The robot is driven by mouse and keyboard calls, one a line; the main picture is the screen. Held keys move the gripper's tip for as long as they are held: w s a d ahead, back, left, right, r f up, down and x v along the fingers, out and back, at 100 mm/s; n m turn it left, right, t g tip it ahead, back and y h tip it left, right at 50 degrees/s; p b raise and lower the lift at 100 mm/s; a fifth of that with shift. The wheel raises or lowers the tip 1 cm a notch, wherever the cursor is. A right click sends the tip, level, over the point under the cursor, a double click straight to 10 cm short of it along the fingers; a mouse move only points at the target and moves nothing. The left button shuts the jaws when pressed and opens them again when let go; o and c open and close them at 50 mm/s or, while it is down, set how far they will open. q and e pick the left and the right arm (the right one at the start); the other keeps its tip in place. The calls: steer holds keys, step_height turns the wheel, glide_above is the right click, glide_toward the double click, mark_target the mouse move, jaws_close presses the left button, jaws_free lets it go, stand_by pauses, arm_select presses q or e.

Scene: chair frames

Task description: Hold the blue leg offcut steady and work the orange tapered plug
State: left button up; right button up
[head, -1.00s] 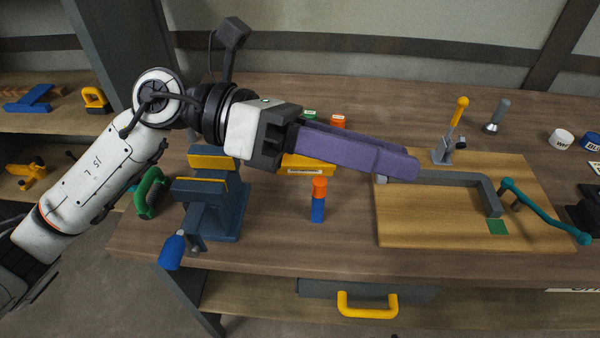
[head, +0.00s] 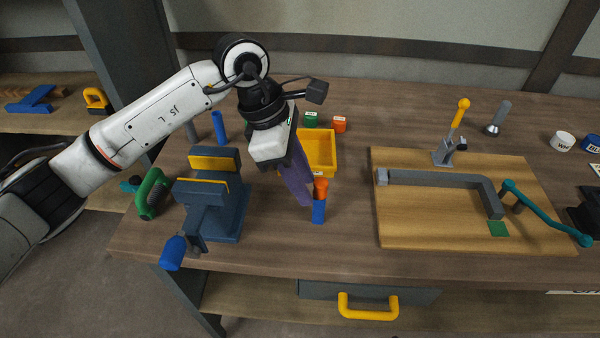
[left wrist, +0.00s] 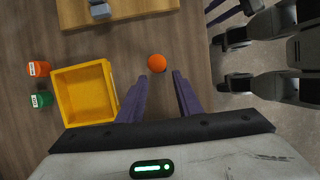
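The blue leg offcut (head: 318,212) stands upright on the bench in the head view. The orange tapered plug (head: 321,187) sits on its top end. In the left wrist view the plug (left wrist: 157,63) shows from above as an orange disc just beyond the fingertips, and the offcut is hidden beneath it. My left gripper (head: 307,202) points down beside the pair, with its purple fingers just left of the plug. The left wrist view shows the two fingers (left wrist: 160,75) apart with nothing between them.
A yellow bin (head: 327,150) stands behind the offcut. A blue vise (head: 210,205) is to the left. A wooden board (head: 430,225) with a grey bar (head: 440,178) and a teal-handled tool (head: 545,212) lies to the right. The bench front is clear.

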mark_target(315, 203)
arm_select(q)
steer(key=x, duration=0.7)
steer(key=shift+r, duration=0.1)
jaws_close()
stand_by(1.1)
steer(key=shift+o, duration=0.9)
jaws_free()
jaws_close()
stand_by(0.6)
